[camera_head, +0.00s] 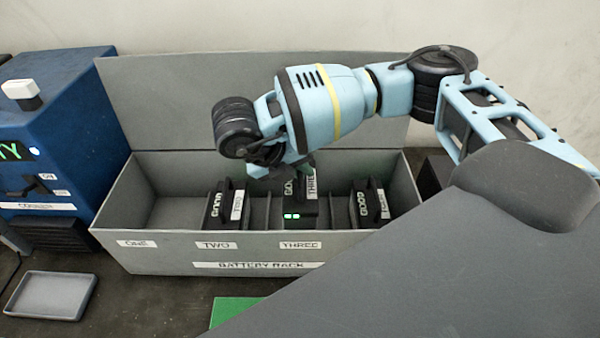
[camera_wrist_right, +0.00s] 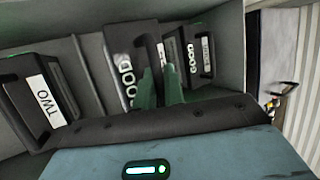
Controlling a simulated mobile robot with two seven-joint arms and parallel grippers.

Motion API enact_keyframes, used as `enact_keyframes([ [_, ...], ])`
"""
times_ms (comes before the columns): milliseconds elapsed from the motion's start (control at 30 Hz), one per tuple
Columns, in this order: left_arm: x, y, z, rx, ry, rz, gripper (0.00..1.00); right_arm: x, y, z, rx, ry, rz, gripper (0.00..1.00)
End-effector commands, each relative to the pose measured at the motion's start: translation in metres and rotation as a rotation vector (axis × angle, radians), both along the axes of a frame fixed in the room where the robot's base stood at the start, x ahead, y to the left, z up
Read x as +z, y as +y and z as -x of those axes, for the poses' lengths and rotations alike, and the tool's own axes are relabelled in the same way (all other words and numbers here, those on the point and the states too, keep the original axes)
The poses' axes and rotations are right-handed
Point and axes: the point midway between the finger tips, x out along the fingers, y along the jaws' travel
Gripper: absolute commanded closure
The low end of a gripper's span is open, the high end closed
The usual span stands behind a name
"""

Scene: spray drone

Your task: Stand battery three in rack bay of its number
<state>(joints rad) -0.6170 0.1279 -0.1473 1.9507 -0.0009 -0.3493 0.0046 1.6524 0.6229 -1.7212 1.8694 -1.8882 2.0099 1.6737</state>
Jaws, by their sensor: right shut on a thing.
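Battery three (camera_head: 311,211), a dark block with a THREE label and green lights, stands upright in the battery rack (camera_head: 160,255), behind the THREE label on its front wall. It looks lowered between the dividers; whether it touches the floor is hidden. My right gripper (camera_head: 303,170) is above it, mostly hidden by its own wrist. In the right wrist view the green fingers (camera_wrist_right: 161,88) are shut on the handle of battery three (camera_wrist_right: 122,62). My left gripper is not in view.
Battery two (camera_head: 224,208) stands in bay two; another battery (camera_head: 369,204) stands right of battery three. Bay one is empty. A blue machine (camera_head: 70,130) stands left of the rack. A small grey tray (camera_head: 50,297) and green mat (camera_head: 232,308) lie in front.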

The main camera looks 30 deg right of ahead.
Motion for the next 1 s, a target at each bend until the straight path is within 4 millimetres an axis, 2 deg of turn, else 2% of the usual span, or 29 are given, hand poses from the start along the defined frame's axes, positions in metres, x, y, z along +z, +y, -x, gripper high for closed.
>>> enact_keyframes([
  [200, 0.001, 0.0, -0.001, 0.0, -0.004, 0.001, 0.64, -0.018, 0.0, -0.001, -0.002, -0.009, 0.001, 1.0],
  [567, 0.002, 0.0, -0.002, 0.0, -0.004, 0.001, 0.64, -0.027, 0.0, -0.002, 0.0, -0.01, 0.0, 1.0],
  [800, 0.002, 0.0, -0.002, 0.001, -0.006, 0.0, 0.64, -0.052, 0.001, -0.001, -0.001, -0.007, 0.0, 1.0],
  [1000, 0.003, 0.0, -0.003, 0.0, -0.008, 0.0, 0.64, -0.063, 0.0, -0.002, -0.001, -0.01, 0.001, 1.0],
])
